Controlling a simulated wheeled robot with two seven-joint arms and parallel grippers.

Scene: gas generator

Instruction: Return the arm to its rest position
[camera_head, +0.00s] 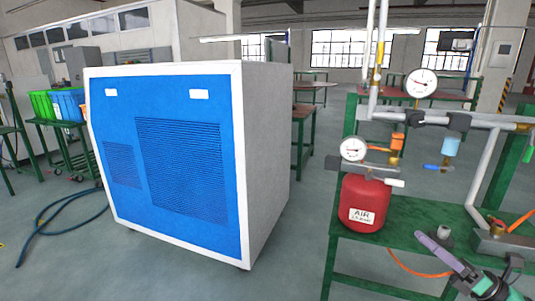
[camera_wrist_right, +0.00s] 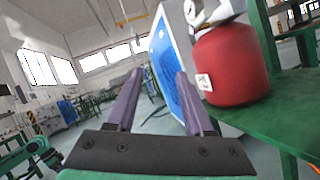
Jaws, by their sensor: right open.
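My right gripper (camera_head: 437,248) is at the lower right of the head view, over the green bench and to the right of the red air tank (camera_head: 363,203). In the right wrist view its two purple fingers (camera_wrist_right: 160,84) stand apart with nothing between them. The red tank also shows in the right wrist view (camera_wrist_right: 232,66), to the right of the fingers and clear of them. It stands upright on the green bench (camera_head: 400,222) with a gauge and valve on top. My left gripper is not in view.
A large blue and white generator cabinet (camera_head: 190,160) stands left of the bench, with open floor between. Grey pipes (camera_head: 430,117) with gauges rise above the bench. An orange hose (camera_head: 415,271) lies near the gripper. A dark hose (camera_head: 55,225) lies on the floor.

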